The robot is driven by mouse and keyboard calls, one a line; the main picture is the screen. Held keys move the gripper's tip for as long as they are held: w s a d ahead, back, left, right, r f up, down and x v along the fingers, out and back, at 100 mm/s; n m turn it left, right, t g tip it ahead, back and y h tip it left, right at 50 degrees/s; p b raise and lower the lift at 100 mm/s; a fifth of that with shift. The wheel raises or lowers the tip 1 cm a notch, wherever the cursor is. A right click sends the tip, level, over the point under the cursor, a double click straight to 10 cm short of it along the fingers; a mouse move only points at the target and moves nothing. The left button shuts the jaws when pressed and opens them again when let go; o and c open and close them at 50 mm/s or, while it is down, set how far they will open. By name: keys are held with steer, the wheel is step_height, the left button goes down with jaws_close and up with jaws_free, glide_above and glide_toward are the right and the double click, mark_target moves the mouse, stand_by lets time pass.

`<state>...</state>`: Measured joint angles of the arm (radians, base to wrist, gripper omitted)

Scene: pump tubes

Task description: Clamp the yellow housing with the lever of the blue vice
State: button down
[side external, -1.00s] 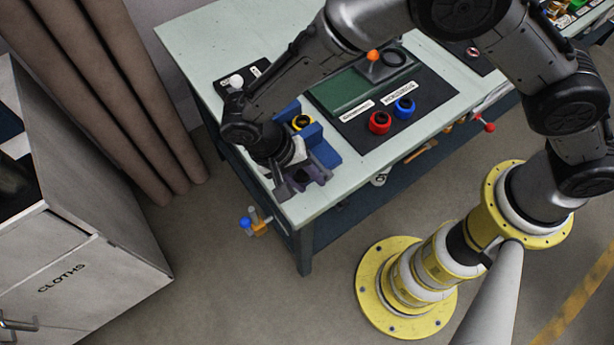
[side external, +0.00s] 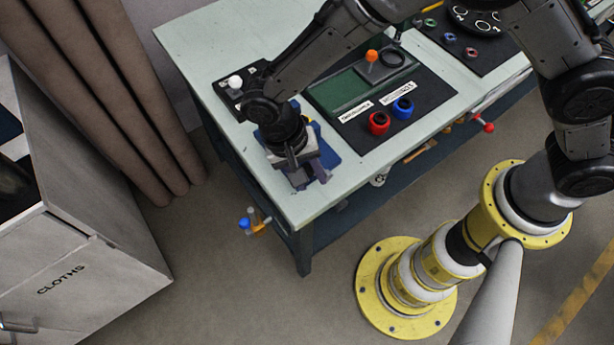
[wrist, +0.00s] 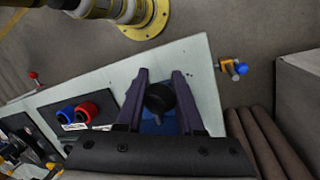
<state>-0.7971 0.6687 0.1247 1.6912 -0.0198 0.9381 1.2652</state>
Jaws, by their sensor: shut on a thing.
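The blue vice (side external: 328,160) sits near the front left corner of the bench, largely covered by my arm. My gripper (side external: 311,180) is over its front side, pointing down. In the wrist view, the purple fingers of my gripper (wrist: 162,80) stand either side of the black round knob of the lever (wrist: 158,97) and are shut on it. Blue of the vice shows below the knob. The yellow housing is almost wholly hidden behind my wrist; whether the vice jaws press on it cannot be seen.
A white knob (side external: 235,82) is on a dark plate behind. The bench's front edge is close to my gripper.

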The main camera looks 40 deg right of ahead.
steer(key=shift+w+d+r+y, duration=0.1)
steer(key=shift+d+r+y, duration=0.1)
steer(key=shift+y, duration=0.3)
steer(key=c, duration=0.6)
jaws_free()
steer(key=v, duration=1.3)
steer(key=shift+w+r, duration=0.1)
steer(key=shift+r, duration=0.3)
